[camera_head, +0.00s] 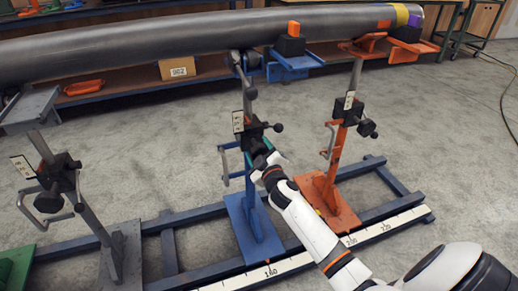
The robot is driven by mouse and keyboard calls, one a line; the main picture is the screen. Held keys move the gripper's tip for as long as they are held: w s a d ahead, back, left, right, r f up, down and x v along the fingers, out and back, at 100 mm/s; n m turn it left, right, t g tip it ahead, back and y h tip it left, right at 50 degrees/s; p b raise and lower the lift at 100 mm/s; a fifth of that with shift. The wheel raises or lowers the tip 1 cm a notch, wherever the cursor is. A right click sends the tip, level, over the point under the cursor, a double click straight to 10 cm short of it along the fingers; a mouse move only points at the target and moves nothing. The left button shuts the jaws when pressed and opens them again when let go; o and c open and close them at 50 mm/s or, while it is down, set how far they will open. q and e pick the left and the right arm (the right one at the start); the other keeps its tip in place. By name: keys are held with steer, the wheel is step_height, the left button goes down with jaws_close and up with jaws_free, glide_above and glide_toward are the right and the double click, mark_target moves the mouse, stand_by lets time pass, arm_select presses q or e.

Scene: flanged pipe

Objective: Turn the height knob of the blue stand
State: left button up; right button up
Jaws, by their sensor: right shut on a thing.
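The blue stand (247,185) stands upright on a blue base plate in the middle of the view. Its post carries a black clamp block (252,128) with a small black side knob (278,127) on the right. My right gripper (264,153) reaches in from the lower right and is at the front of the blue stand, just below the clamp block. It is shut on the height knob there, which is mostly hidden by the gripper. My left gripper is not in view.
A long grey pipe (160,40) runs across the top above the stands. An orange stand (335,165) is close on the right; a grey stand (95,220) is on the left. A blue floor rail frame with a scale strip (385,226) lies below.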

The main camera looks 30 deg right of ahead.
steer(key=n, duration=0.4)
steer(key=shift+n+p, duration=0.4)
steer(key=n, duration=0.3)
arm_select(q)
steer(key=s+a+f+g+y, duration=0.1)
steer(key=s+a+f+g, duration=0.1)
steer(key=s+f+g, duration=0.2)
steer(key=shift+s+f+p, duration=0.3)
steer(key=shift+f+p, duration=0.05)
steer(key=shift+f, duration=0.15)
arm_select(e)
steer(key=shift+f+n, duration=0.1)
steer(key=shift+n, duration=1.6)
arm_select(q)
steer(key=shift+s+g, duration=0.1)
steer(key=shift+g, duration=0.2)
arm_select(e)
steer(key=shift+a, duration=0.1)
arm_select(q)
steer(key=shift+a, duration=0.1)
arm_select(e)
steer(key=o, duration=1)
